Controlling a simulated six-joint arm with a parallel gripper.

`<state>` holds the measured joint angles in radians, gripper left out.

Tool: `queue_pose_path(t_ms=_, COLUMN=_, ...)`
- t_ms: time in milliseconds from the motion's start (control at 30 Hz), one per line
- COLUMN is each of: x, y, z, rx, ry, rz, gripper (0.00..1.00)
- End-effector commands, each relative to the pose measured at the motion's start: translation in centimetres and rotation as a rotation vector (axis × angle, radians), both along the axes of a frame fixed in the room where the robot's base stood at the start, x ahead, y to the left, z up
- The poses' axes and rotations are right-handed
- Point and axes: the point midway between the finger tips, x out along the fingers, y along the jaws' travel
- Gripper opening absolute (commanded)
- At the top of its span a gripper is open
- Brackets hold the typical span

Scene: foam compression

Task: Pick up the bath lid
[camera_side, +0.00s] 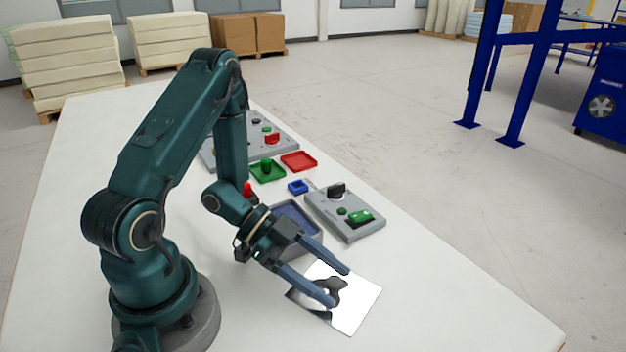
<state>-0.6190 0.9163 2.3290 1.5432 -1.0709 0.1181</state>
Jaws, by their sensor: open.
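A shiny, mirror-like flat plate (362,302), which looks like the bath lid, lies on the white table at the front centre. My gripper (339,287) is open, with its two long blue-grey fingers spread over the plate's left part. A dark shape shows between the fingertips; I cannot tell whether it is a handle on the plate or a reflection. I cannot tell whether the fingers touch anything. The blue-grey bath (312,238) stands just behind my gripper, partly hidden by it.
A grey control box (345,215) with a black knob and green switch stands right of the bath. Behind are a small blue block (297,187), a green tray (279,174), a red tray (299,161) and another grey panel (283,139). The table's right front is clear.

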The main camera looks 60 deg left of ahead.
Motion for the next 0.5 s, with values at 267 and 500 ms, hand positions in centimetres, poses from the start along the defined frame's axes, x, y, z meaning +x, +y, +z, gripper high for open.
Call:
queue_pose_path(t_ms=267, x=-0.01, y=0.02, z=0.01, rx=0.0, ry=0.0, rz=0.0, gripper=0.04)
queue_pose_path(t_ms=500, x=-0.01, y=0.02, z=0.05, rx=-0.001, ry=-0.001, rz=0.0, gripper=0.0)
